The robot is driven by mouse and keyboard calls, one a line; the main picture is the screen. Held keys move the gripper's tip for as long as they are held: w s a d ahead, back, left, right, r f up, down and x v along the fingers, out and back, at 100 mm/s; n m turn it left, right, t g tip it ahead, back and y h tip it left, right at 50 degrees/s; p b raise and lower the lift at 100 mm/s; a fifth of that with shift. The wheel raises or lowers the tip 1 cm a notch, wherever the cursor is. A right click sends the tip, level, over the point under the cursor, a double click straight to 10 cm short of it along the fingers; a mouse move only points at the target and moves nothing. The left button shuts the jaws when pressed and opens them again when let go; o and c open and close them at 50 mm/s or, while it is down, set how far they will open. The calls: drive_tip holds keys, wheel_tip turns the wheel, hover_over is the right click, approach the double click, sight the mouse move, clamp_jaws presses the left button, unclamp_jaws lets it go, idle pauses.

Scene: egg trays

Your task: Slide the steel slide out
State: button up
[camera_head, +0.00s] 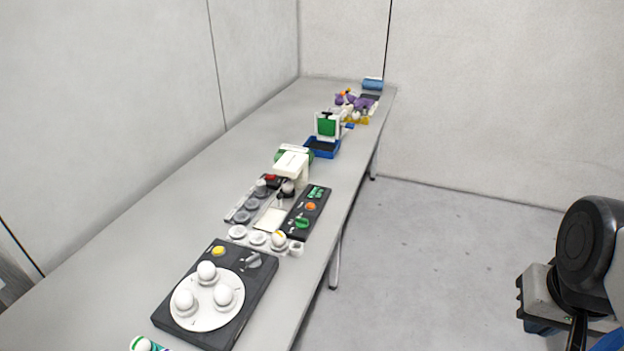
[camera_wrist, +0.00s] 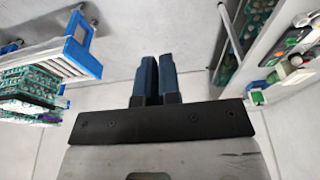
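I cannot pick out a steel slide for certain in either view. In the head view a row of devices stands on the long grey table (camera_head: 110,262). Among them is a cream machine (camera_head: 292,163) with a pale flat plate (camera_head: 270,219) in front of it. My gripper shows in the wrist view (camera_wrist: 159,75) as two blue fingers side by side, with almost no gap and nothing between them. In the head view my arm is at the lower right, over the floor and apart from the table.
A black box with a white turntable (camera_head: 208,321) and white eggs stands near. A dark control panel (camera_head: 304,216) and a blue tray (camera_head: 322,153) stand farther along. The wrist view shows a blue-and-white rack (camera_wrist: 72,50) with green trays at left.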

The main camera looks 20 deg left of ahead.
drive_tip(key=o, duration=0.4)
drive_tip(key=shift+w+a+r, duration=0.1)
drive_tip(key=shift+w, duration=0.15)
drive_tip(key=o, duration=0.3)
drive_tip(key=w+a, duration=0.1)
drive_tip(key=w, duration=0.2)
drive_tip(key=w+a+r, duration=0.1)
drive_tip(key=w, duration=0.2)
drive_tip(key=w+a+r, duration=0.1)
drive_tip(key=w, duration=0.2)
drive_tip(key=shift+w+a+r, duration=0.1)
drive_tip(key=shift+a+r, duration=0.1)
drive_tip(key=shift+a, duration=0.2)
drive_tip(key=shift+o, duration=0.2)
drive_tip(key=w+a, duration=0.6)
drive_tip(key=w, duration=0.3)
hover_over(279, 194)
drive_tip(key=s, duration=0.2)
drive_tip(key=s+f+x, duration=0.1)
drive_tip(key=s+x, duration=0.1)
drive_tip(key=x, duration=0.8)
drive_tip(key=s+x, duration=0.3)
drive_tip(key=x, duration=0.7)
drive_tip(key=shift+w+a+f, duration=0.15)
drive_tip(key=shift+w, duration=0.2)
drive_tip(key=shift+f, duration=0.15)
drive_tip(key=shift+x, duration=4.45)
